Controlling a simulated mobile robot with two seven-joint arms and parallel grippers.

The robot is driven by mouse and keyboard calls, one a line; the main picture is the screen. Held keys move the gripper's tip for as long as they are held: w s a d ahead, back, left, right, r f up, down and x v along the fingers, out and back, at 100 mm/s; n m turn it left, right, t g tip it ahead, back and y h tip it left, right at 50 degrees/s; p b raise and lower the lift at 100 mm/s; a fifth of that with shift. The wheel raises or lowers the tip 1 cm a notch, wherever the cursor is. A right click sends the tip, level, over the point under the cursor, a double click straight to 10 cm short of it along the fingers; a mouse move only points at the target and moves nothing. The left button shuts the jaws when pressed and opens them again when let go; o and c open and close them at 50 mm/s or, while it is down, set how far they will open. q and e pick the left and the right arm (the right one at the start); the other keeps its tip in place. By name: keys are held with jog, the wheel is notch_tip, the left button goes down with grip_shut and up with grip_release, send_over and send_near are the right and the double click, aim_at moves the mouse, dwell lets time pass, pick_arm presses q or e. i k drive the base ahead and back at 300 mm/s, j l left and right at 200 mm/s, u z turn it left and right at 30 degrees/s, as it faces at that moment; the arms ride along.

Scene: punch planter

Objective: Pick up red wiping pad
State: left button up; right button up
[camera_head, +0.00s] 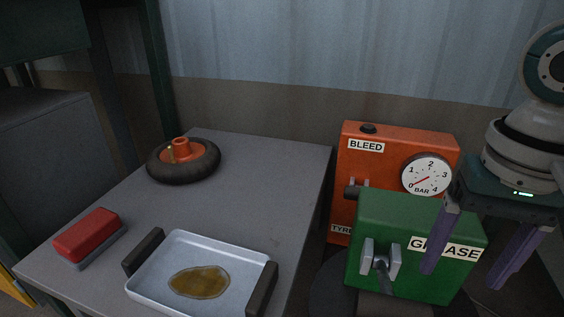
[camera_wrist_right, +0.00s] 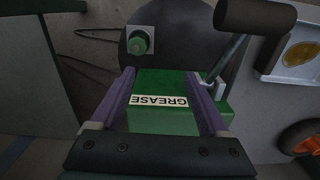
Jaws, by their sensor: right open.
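The red wiping pad (camera_head: 87,234) has a grey underside and lies on the grey table (camera_head: 262,185) near its front left corner, left of the tray. My right gripper (camera_head: 465,277) is open, with its two purple fingers pointing down in front of the green grease box (camera_head: 408,222), far to the right of the pad. In the right wrist view the fingers of my right gripper (camera_wrist_right: 168,92) are apart, with the green box (camera_wrist_right: 165,121) showing between them. The pad does not show in that view. My left gripper is in neither view.
A white tray (camera_head: 238,253) with dark handles holds a brown puddle at the table's front. A black wheel with an orange hub (camera_head: 181,151) lies at the back left. An orange gauge box (camera_head: 384,143) stands right of the table. The table's middle is clear.

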aim_at(80, 244)
jog(key=u, duration=1.05)
